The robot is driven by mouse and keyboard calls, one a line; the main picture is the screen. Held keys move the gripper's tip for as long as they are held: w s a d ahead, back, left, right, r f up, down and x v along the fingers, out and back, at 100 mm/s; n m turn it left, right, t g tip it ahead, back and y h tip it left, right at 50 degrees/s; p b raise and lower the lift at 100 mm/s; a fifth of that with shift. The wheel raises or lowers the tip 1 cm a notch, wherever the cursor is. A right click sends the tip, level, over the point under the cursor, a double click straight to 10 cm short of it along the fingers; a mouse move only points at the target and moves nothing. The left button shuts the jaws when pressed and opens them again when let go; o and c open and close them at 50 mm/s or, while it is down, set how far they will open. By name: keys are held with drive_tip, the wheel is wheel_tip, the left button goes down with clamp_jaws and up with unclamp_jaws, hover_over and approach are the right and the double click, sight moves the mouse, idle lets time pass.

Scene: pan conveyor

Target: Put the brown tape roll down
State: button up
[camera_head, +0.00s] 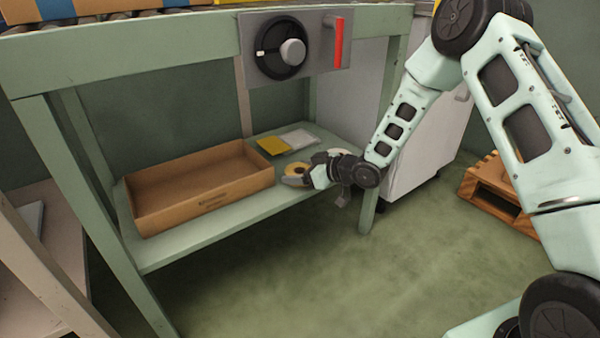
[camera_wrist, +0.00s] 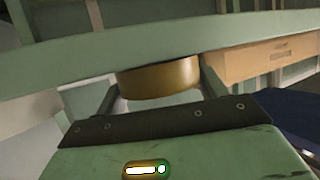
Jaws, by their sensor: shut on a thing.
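The brown tape roll (camera_wrist: 160,78) is between the fingers of my gripper (camera_wrist: 158,95) in the wrist view. My gripper is shut on it. In the head view my gripper (camera_head: 296,178) is over the front right part of the green lower shelf (camera_head: 225,205), right of the wooden tray. The tape roll (camera_head: 293,168) shows there only in part, behind the gripper. I cannot tell whether its underside touches the shelf.
An open, empty wooden tray (camera_head: 205,200) fills the shelf's left part. A yellow pad (camera_head: 273,146) and a white pad (camera_head: 298,139) lie behind the gripper. A pallet (camera_head: 497,195) is on the floor at right.

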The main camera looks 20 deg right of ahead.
drive_tip(key=o, duration=1)
drive_tip(key=shift+f, duration=0.1)
